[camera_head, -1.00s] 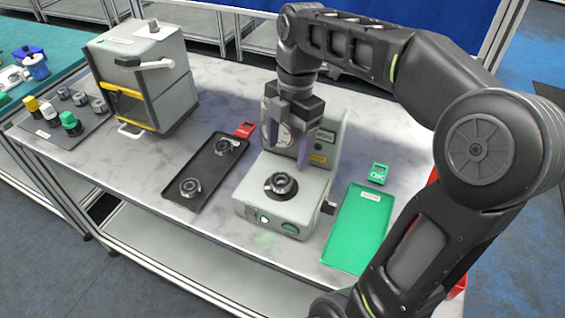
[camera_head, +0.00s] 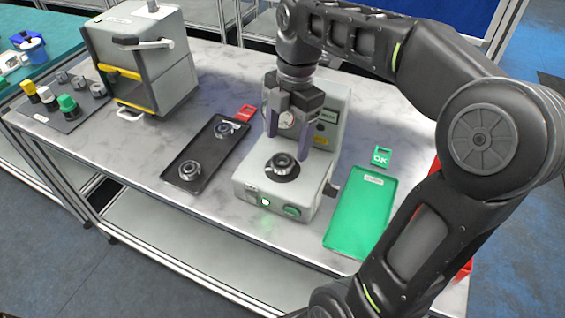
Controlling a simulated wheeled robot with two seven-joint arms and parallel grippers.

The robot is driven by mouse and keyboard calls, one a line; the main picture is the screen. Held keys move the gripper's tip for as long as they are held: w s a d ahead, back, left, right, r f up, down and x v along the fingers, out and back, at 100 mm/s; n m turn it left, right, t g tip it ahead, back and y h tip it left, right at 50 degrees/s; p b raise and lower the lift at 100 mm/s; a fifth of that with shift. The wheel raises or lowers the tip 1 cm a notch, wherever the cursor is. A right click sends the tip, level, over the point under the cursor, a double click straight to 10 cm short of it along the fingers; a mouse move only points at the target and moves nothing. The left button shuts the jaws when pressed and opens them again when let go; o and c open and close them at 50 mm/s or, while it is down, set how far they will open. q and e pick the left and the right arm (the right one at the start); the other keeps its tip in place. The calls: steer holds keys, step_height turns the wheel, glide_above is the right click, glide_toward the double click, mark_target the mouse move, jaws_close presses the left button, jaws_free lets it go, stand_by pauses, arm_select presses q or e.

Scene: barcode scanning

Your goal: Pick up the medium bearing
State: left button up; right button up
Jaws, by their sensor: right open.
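A dark round bearing (camera_head: 282,164) sits on the round plate of a grey measuring device (camera_head: 262,190). Two more bearings lie on a black tray (camera_head: 172,169) left of it: one near the front (camera_head: 190,169) and one near the back (camera_head: 223,129). I cannot tell by size which is the medium one. My right gripper (camera_head: 288,146) points down above the device's plate, open, with its two fingers apart and nothing between them. It appears just above the bearing on the plate. My left gripper is not in view.
A green tray (camera_head: 345,238), empty, lies right of the device, with a green OK tag (camera_head: 381,157) behind it. A red tag (camera_head: 244,113) stands behind the black tray. A grey lever machine (camera_head: 160,75) and a pad with colored-cap items (camera_head: 75,118) are at left.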

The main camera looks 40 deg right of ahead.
mark_target(283, 163)
steer(key=f, duration=0.5)
steer(key=shift+w+a, duration=0.1)
steer(key=shift+a, duration=0.3)
jaws_close()
stand_by(0.7)
